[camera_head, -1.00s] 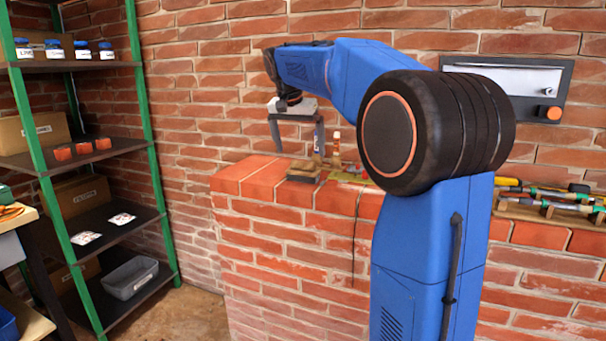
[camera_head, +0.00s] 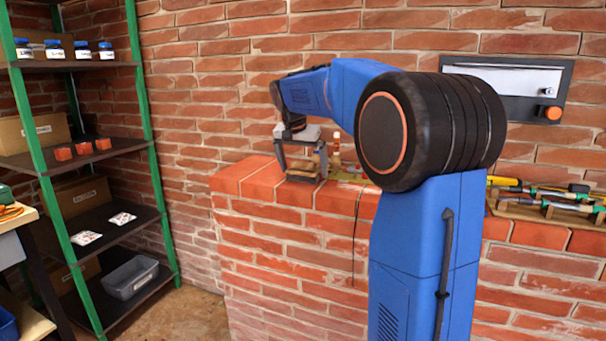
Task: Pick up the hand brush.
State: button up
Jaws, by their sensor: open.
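The hand brush (camera_head: 303,171) lies on top of the low brick wall, near its left part. It looks like a small block with a wooden top and a dark lower part. My gripper (camera_head: 302,176) is open and points down over the brush, with one finger at its left and one at its right. The fingers hide part of the brush. I cannot tell whether they touch it.
A small bottle (camera_head: 336,149) stands close behind and right of my gripper. A tool rack (camera_head: 545,209) with several tools sits on the wall at the right. A green-framed shelf (camera_head: 143,100) stands at the left. A grey panel (camera_head: 507,88) hangs on the back wall.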

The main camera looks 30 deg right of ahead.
aim_at(303, 161)
jog(key=c, duration=1.2)
jog(key=shift+r, duration=0.1)
notch_tip(303, 161, up, 18)
jog(key=o, duration=0.3)
